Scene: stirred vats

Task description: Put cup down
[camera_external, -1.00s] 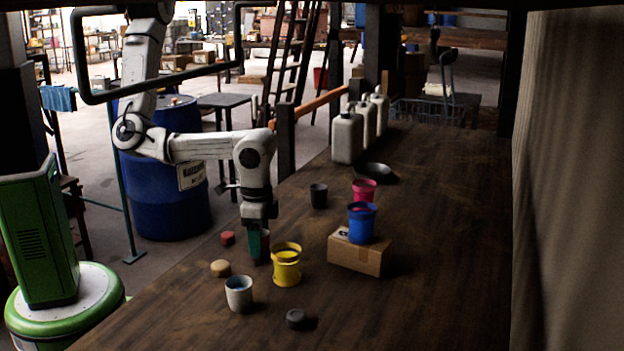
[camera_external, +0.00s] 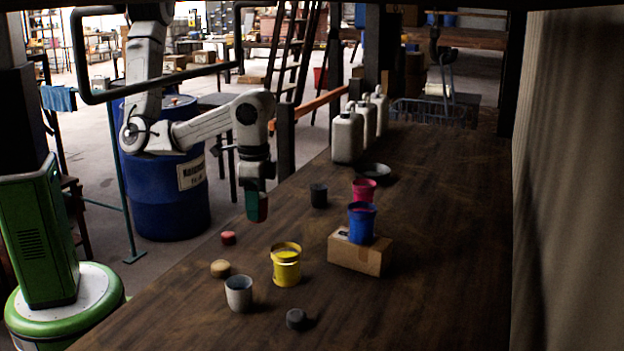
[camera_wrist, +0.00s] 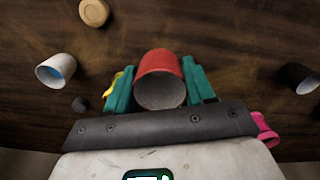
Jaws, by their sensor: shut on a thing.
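A red cup (camera_wrist: 160,65) is held between the two green fingers of my gripper (camera_wrist: 160,88), with its grey inside facing the wrist camera. In the external view my gripper (camera_external: 257,207) hangs above the left side of the wooden table, with only a sliver of the red cup (camera_external: 265,206) showing beside the near finger. The cup appears clear of the table. The fingers are shut on its sides.
A red disc (camera_external: 228,238) lies near the left edge.

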